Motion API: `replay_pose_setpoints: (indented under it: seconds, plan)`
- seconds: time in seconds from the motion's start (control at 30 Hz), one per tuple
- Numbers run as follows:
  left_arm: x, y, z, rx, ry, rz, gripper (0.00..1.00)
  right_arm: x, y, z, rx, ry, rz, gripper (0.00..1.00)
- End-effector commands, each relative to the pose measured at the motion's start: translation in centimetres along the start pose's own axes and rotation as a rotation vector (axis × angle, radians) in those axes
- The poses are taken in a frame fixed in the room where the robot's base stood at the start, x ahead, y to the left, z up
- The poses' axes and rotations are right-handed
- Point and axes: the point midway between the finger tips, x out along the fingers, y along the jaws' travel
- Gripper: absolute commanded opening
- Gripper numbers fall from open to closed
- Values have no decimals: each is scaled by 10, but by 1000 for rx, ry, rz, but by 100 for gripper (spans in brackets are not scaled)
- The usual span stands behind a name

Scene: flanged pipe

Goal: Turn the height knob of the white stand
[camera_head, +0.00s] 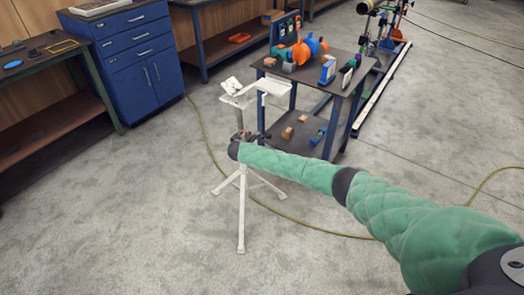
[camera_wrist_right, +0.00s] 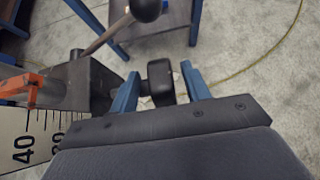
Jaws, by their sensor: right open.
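The white stand (camera_head: 242,205) stands on three splayed legs on the floor, left of centre in the head view. A black knob (camera_wrist_right: 160,88) shows in the right wrist view, beside the dark metal block of the stand's column. My right gripper (camera_wrist_right: 160,70) is open, with one blue finger on each side of the knob. I cannot tell whether the fingers touch it. In the head view my green-sleeved right arm reaches in from the right and ends at the column, hiding the knob there. My left gripper is out of view.
A lever with a black ball end (camera_wrist_right: 146,8) rises above the knob. An orange pointer (camera_wrist_right: 22,82) and a numbered scale (camera_wrist_right: 25,140) lie left of my fingers. A dark table (camera_head: 345,80) with parts stands behind the stand. A yellow hose (camera_head: 300,224) crosses the floor.

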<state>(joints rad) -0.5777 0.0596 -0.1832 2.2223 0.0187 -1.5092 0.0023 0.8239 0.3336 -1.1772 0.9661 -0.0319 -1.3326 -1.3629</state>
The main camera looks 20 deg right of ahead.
Motion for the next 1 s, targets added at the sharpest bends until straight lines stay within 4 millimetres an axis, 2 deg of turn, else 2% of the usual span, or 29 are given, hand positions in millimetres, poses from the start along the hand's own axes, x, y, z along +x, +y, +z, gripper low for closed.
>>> replay_pose_setpoints:
  seconds: [0.2,0.4,1.0]
  plan:
    - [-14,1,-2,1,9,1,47,-31,-1,-1,1,1,2,47]
    - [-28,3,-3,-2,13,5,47,-51,-1,-1,0,1,0,47]
    - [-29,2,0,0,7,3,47,-55,-1,0,5,0,-1,47]
